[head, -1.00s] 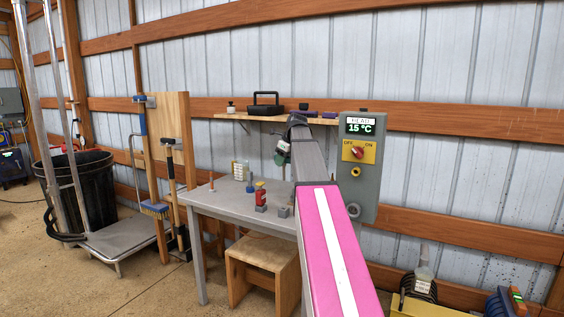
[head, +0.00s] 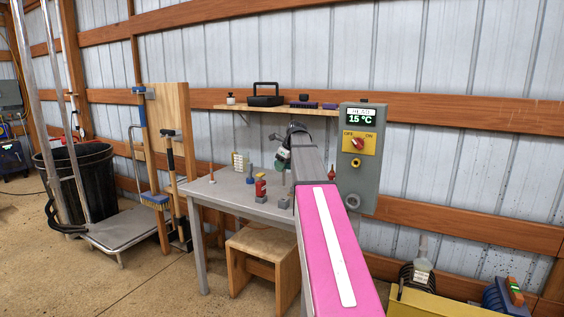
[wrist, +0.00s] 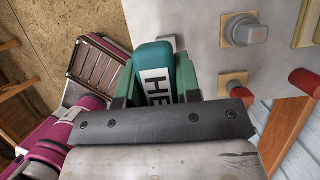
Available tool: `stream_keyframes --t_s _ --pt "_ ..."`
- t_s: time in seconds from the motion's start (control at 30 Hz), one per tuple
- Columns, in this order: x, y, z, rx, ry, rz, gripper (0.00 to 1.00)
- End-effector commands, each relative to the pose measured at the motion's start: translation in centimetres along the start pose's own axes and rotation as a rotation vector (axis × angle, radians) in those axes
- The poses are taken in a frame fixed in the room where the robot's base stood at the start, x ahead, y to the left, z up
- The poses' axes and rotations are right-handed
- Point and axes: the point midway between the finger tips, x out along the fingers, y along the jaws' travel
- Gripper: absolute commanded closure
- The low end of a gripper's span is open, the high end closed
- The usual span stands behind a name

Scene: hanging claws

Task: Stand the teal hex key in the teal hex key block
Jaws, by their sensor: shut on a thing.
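My gripper (wrist: 155,88) is shut on a teal piece (wrist: 152,55) with a white label reading "HE", seen between its green fingers in the wrist view. I take it for the teal hex key; its lower part is hidden. In the head view, my gripper (head: 284,158) is above the back right of the grey table, partly behind my arm. A small grey block (head: 283,203) stands on the table below it. I cannot make out which block is the teal hex key block.
A wooden stool (head: 262,250) stands beneath. A shelf (head: 240,107) and a grey control box (head: 360,185) are on the wall behind.

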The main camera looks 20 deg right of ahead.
Motion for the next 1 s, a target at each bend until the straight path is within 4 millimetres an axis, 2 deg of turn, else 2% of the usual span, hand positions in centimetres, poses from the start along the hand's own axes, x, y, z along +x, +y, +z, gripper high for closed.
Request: stream_keyframes --t_s 0.53,1.0 --pt "4.1 0.0 -1.7 0.001 0.0 0.0 1.0" --pt "4.9 0.0 -2.1 0.0 0.0 0.0 1.0"
